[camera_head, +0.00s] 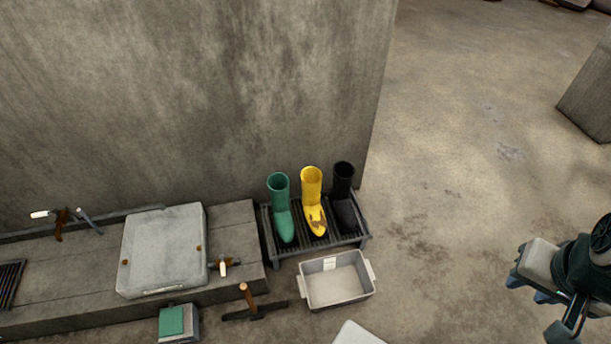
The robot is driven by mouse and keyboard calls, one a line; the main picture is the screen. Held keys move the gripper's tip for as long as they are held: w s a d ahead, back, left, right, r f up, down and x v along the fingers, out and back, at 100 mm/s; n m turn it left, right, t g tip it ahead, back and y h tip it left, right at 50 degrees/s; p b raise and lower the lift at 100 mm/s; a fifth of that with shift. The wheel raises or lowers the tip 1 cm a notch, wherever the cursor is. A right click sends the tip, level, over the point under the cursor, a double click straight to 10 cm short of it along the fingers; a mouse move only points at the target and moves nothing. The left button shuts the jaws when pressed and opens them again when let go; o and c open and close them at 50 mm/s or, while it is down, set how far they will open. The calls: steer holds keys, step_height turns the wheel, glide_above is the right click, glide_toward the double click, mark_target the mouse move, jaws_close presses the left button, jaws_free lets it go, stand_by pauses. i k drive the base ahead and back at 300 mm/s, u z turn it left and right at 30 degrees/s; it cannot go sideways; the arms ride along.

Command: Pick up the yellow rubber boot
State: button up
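The yellow rubber boot (312,203) stands upright in the middle of a dark slatted rack (288,250), with brown marks on its foot. A green boot (281,208) stands to its left and a black boot (343,196) to its right. All three toes point toward the camera. Part of my arm, teal, white and dark, shows at the lower right edge, well apart from the boots over bare floor. I cannot make out my gripper's fingertips there. Nothing covers the yellow boot.
A concrete wall (200,90) rises behind the rack. A grey bin (337,282) sits in front of it. A low ledge (60,285) on the left bears a pale lidded box (163,250) and tools. A wooden-handled tool (250,302) lies nearby. Floor (450,190) to the right is clear.

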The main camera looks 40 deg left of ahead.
mark_target(311, 177)
steer(key=u, duration=0.9)
steer(key=i, duration=0.85)
steer(key=u, duration=0.7)
